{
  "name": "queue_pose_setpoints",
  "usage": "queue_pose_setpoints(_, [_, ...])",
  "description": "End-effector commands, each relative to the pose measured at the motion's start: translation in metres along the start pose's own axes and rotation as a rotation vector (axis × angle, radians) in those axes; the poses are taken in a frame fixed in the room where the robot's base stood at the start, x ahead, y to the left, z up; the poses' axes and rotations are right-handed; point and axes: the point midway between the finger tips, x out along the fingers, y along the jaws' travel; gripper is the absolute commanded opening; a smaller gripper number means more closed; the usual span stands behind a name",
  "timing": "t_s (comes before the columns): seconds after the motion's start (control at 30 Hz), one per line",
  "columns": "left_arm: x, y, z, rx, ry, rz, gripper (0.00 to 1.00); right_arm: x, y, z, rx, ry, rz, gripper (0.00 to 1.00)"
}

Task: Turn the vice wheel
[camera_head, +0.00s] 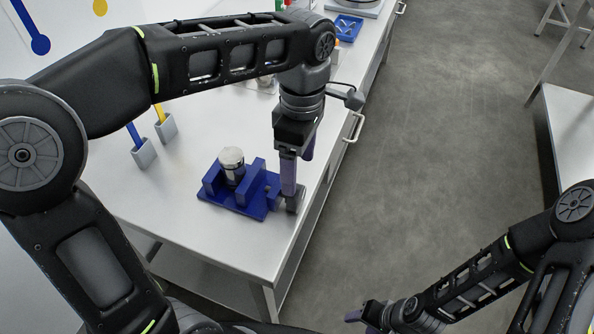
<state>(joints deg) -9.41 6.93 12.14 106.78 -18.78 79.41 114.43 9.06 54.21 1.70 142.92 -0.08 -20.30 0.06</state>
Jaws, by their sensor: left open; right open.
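The blue vice (228,199) sits on the white bench near its right edge. A pale-topped cylindrical part (231,166) stands upright between its jaws. A small grey piece at the vice's right end, which looks like the vice wheel (294,204), is partly hidden by my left gripper. My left gripper (290,190) points down at that end, with its purple fingers at the wheel. It is open; I cannot tell whether it touches the wheel. My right gripper (360,315) is open and empty, low over the floor to the right of the bench.
Two small grey holders (145,153) with a blue and a yellow upright stand left of the vice. A blue tray (348,27) lies at the bench's far end. The bench front around the vice is clear. Grey floor (440,120) separates it from another table (575,125).

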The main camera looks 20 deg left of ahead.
Motion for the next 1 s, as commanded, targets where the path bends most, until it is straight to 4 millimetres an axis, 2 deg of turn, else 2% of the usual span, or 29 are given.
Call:
queue_pose_setpoints(0.3, [0.0, 0.0, 0.0, 0.001, 0.0, 0.0, 0.76, 0.0, 0.0, 0.001, 0.001, -0.002, 0.0, 0.5])
queue_pose_setpoints(0.47, [0.007, 0.0, 0.0, 0.001, 0.001, -0.002, 0.76, -0.001, 0.0, 0.001, 0.001, -0.001, 0.0, 0.5])
queue_pose_setpoints(0.83, [0.059, -0.001, 0.0, 0.0, 0.001, -0.004, 0.76, -0.003, -0.001, 0.001, 0.001, -0.001, 0.0, 0.5])
queue_pose_setpoints(1.0, [0.075, 0.0, 0.0, 0.001, 0.0, -0.001, 0.76, -0.004, -0.001, 0.001, 0.001, -0.002, 0.001, 0.5])
